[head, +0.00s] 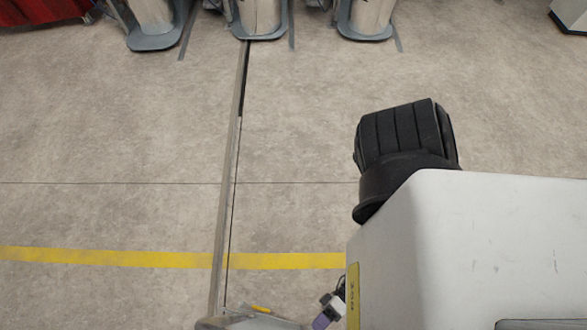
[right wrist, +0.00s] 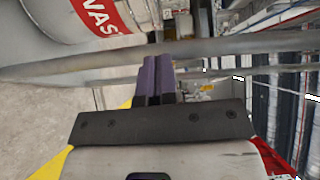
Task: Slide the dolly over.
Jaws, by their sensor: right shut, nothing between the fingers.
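I cannot pick out the dolly with certainty. In the right wrist view, a long grey bar (right wrist: 60,68) runs across the picture at the purple fingers of my right gripper (right wrist: 157,62). The fingers are together with nothing between them; I cannot tell whether they touch the bar. In the head view, purple fingers (head: 322,321), likely those of my right gripper, show small at the bottom edge, partly hidden by a large white housing. A grey metal part (head: 245,322) lies just left of them, cut off by the frame. My left gripper is not in view.
A white drum (right wrist: 60,15) with a red label stands upper left in the wrist view. In the head view, several grey-based stands (head: 155,42) line the far edge. A yellow line (head: 110,258) and a narrow metal strip (head: 228,170) cross the otherwise clear floor.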

